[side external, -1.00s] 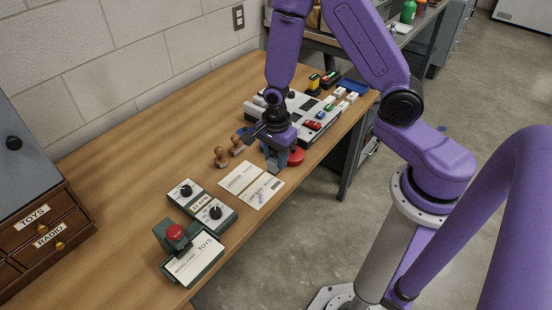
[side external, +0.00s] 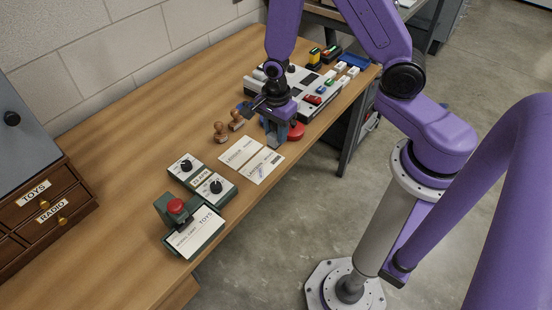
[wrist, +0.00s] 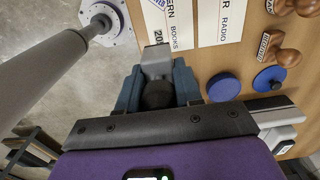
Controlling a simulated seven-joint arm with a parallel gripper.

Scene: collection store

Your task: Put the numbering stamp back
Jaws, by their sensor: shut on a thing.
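The numbering stamp (wrist: 157,62), a grey metal block with a dark round knob, sits between my gripper's two blue-grey fingers in the wrist view. My gripper (wrist: 158,88) is shut on it. In the side external view my gripper (side external: 275,135) points down near the bench's front edge, just behind the two printed cards (side external: 258,166) and beside a round red pad (side external: 296,131). The fingers mostly hide the stamp there. I cannot tell whether its foot touches the bench.
Two wooden-handled stamps (side external: 228,127) stand left of my gripper. A round blue pad (wrist: 223,87) is near them. A pale grey panel (side external: 318,108) with coloured blocks lies behind.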

